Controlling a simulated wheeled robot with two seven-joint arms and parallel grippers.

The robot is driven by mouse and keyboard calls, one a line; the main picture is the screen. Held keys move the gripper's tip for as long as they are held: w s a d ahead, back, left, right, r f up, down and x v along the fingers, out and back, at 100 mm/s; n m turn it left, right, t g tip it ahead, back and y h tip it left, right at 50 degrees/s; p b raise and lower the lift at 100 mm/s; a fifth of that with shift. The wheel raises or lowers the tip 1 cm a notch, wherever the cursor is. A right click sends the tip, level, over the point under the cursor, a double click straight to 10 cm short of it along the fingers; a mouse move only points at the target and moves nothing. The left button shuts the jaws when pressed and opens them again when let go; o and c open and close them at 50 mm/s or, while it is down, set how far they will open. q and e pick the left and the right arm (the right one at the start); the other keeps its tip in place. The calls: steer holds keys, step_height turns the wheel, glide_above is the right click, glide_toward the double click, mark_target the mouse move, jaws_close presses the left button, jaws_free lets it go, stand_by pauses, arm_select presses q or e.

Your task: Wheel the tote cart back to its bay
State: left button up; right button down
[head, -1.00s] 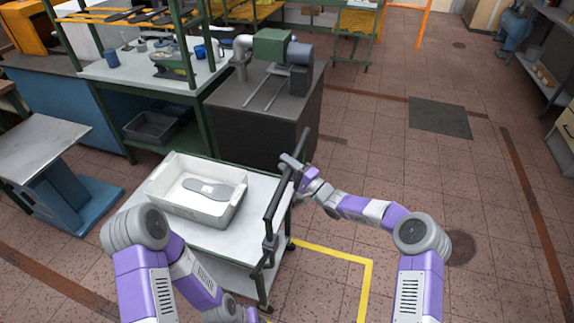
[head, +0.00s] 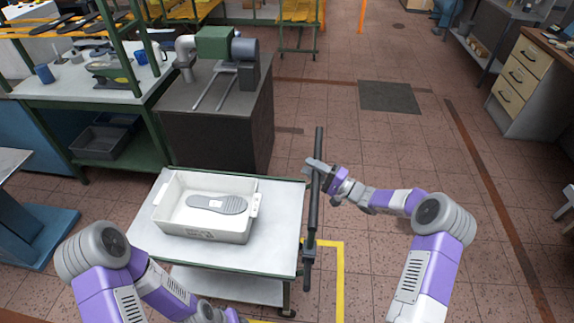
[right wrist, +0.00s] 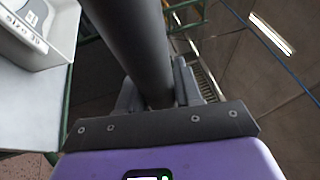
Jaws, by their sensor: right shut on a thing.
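The tote cart (head: 275,225) has a pale top, a lower shelf and a dark upright-looking handle bar (head: 314,215) along its right side. A white tote (head: 207,232) with a grey shoe-sole shape (head: 218,204) inside sits on the top. My right gripper (head: 317,170) is shut on the handle bar near its far end. In the right wrist view the bar (right wrist: 130,45) passes between the fingers. My left arm reaches down at the lower left, and its gripper is out of the picture. A yellow floor outline (head: 341,285) shows right of the cart, which hides part of it.
A dark machine bench (head: 215,130) stands just behind the cart, and a green-framed workbench (head: 115,90) is at the back left. A blue-based stand (head: 30,235) is at the left. A drawer cabinet (head: 520,85) is far right. Tiled floor is open at centre right.

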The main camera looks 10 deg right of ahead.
steer(key=s+d, duration=0.2)
steer(key=d, duration=0.6)
steer(key=s+d, duration=0.3)
steer(key=d, duration=0.6)
steer(key=shift+s, duration=0.2)
steer(key=shift+d+r, duration=0.1)
steer(key=shift+d, duration=0.15)
steer(key=c, duration=1.1)
jaws_free()
steer(key=shift+d, duration=0.1)
steer(key=shift+o, duration=1.3)
steer(key=shift+s+d, duration=0.15)
steer(key=v, duration=0.7)
steer(key=shift+s, duration=0.1)
